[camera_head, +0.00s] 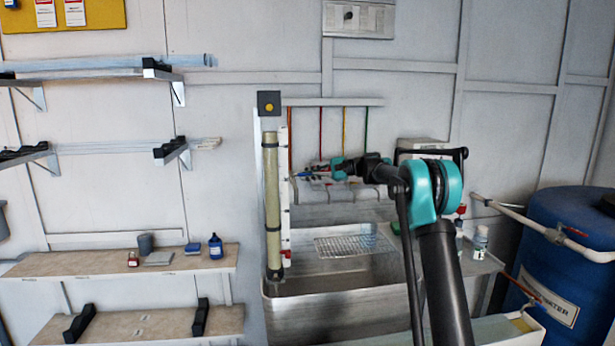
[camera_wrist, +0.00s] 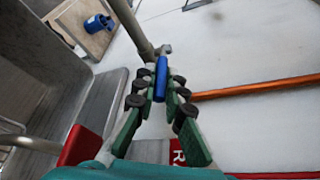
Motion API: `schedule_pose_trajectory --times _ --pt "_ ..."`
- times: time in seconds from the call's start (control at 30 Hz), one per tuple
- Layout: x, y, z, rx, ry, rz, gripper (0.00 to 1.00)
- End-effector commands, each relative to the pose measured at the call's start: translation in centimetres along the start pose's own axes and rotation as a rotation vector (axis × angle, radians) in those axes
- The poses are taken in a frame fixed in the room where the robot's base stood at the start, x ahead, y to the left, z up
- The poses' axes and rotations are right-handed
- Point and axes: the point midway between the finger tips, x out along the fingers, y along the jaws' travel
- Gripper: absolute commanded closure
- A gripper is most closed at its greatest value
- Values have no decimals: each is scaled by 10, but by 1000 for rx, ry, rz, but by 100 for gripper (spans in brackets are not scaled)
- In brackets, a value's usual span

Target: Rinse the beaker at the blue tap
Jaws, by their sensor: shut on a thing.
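My gripper (camera_head: 306,174) reaches over the back of the sink to the row of taps. In the wrist view its green fingers (camera_wrist: 161,88) are shut on a blue bar, the blue tap's handle (camera_wrist: 161,78), which stands lengthwise between the fingertips. A grey metal fitting shows just beyond it. The metal sink (camera_head: 335,310) lies below the arm. No beaker can be made out for sure; a faint bluish patch on the wire rack (camera_head: 340,247) may be clear glass. I cannot tell whether water runs.
A vertical tube unit (camera_head: 272,200) stands close left of the gripper. Coloured pipes run down the wall behind. A blue drum (camera_head: 568,260) with a pale pipe (camera_head: 530,222) is at the right.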

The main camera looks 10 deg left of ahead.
Motion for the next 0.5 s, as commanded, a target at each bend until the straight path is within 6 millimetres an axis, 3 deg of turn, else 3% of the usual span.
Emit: schedule_pose_trajectory --times 0.5 --pt "-2 6 9 34 135 -82 100"
